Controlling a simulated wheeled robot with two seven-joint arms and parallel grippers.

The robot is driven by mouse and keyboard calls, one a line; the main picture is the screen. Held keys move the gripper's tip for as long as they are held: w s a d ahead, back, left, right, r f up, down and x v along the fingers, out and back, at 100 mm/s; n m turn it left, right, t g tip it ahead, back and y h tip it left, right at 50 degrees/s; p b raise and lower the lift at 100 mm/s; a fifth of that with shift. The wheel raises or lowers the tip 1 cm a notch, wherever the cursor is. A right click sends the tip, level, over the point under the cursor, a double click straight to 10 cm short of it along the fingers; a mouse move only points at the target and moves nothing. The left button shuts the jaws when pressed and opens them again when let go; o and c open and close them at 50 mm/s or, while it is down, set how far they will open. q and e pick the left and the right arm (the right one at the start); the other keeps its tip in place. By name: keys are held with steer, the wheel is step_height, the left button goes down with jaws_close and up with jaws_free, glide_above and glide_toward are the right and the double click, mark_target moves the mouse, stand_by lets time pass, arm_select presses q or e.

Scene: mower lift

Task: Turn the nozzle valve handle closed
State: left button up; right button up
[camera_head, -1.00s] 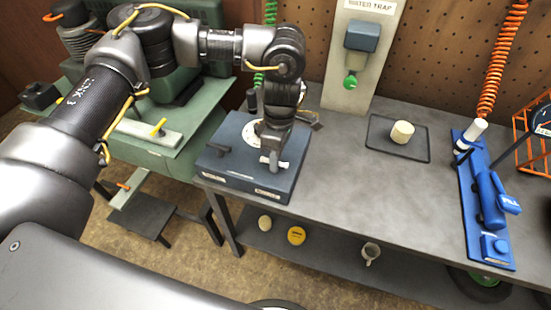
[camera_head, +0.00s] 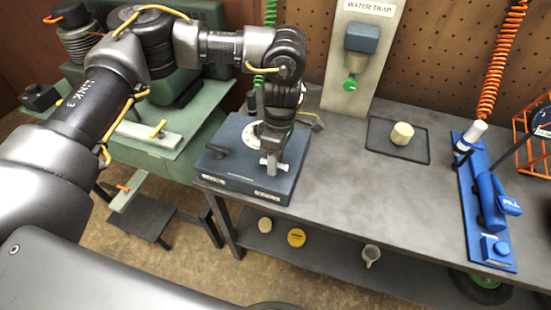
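A dark blue-grey box (camera_head: 240,182) stands at the left end of the bench. It has a black handle (camera_head: 217,151) at its left, a pale round dial partly covered by my arm, and small labels on its front edge that I cannot read. My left gripper (camera_head: 272,152) points down over the right part of the box. A light grey bar-like piece (camera_head: 272,166) shows right at its tip; I cannot tell whether it is held. The fingers are too small and covered to judge. Which handle is the nozzle valve's is not readable. My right gripper is out of view.
A small tray (camera_head: 421,157) with a cream cylinder (camera_head: 402,133) lies mid-bench. A blue panel (camera_head: 473,210) with a blue tool and an orange coiled hose (camera_head: 495,70) is at the right. A water trap board (camera_head: 341,90) stands behind. The bench front between box and panel is clear.

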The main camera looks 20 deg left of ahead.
arm_select(q)
step_height(320, 180, up, 11)
steer(key=w+b, duration=0.1)
steer(key=w, duration=0.1)
steer(key=shift+f, duration=0.2)
steer(key=shift+f, duration=0.1)
stand_by(0.3)
